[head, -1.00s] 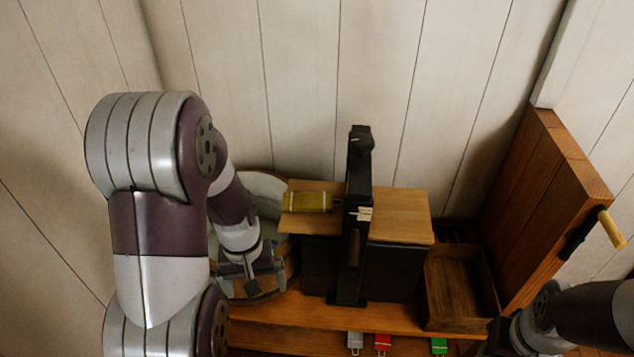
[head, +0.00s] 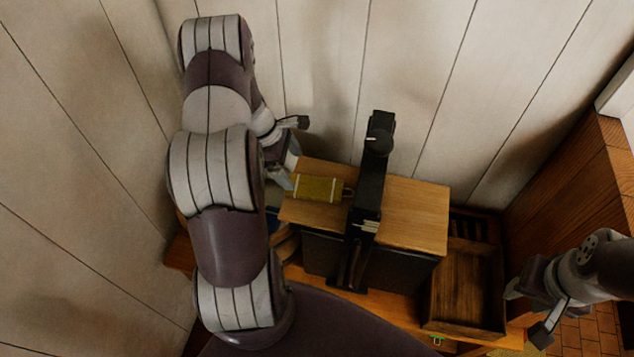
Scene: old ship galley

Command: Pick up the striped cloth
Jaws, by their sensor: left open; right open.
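I cannot make out a cloth that is clearly striped. An olive-yellow piece (head: 320,189) with pale bands near its ends and a small metal loop lies on the left of the wooden top. My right gripper (head: 527,313) is open and empty at the lower right, beside the wooden tray.
A black upright stand (head: 374,190) divides the wooden top (head: 415,215) of a dark box. A wooden tray (head: 437,290) sits to its right on the bench. A tall wooden panel (head: 570,180) rises at the right. A small green tag (head: 437,339) shows at the bench's front.

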